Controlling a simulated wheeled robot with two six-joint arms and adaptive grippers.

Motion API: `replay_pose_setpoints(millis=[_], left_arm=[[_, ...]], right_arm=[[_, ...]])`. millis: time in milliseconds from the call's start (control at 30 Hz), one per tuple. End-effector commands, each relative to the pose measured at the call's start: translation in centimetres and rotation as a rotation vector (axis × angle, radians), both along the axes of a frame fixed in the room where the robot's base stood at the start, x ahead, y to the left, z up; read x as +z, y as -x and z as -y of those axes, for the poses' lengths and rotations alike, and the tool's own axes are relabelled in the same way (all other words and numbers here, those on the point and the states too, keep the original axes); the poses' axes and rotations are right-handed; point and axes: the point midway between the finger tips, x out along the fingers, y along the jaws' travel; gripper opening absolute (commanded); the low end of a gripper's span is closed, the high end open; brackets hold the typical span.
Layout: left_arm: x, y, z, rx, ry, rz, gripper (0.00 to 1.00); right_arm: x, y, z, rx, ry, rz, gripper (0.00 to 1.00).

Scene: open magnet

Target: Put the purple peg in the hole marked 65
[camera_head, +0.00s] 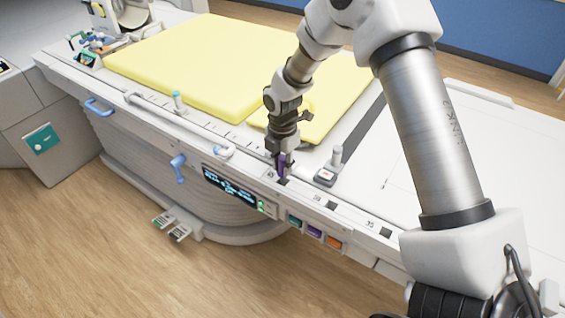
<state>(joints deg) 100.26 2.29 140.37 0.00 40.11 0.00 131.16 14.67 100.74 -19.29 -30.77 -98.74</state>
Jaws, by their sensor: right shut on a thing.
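My right gripper (281,160) reaches down over the front edge of the white table and is shut on the purple peg (283,168). The peg is upright, its upper part hidden by the fingers. Its lower end is right at a dark square hole (284,182) in the edge strip. I cannot tell whether the tip is inside the hole or just above it. The small label beside this hole is too small to read surely. Two more square holes, a middle one (332,205) and a right one (386,232), lie along the strip. My left gripper is not in view.
A small block with a grey knob (334,165) stands just right of my gripper. Yellow pads (200,65) cover the table behind. A display panel (230,184) is on the front face.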

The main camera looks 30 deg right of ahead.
Motion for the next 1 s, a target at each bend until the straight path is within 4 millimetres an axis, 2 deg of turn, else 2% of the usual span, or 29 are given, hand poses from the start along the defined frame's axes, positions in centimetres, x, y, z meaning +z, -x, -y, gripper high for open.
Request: replay_pose_setpoints(millis=[1000], left_arm=[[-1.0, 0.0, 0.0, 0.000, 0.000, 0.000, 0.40]], right_arm=[[-2.6, 0.0, 0.0, 0.000, 0.000, 0.000, 0.00]])
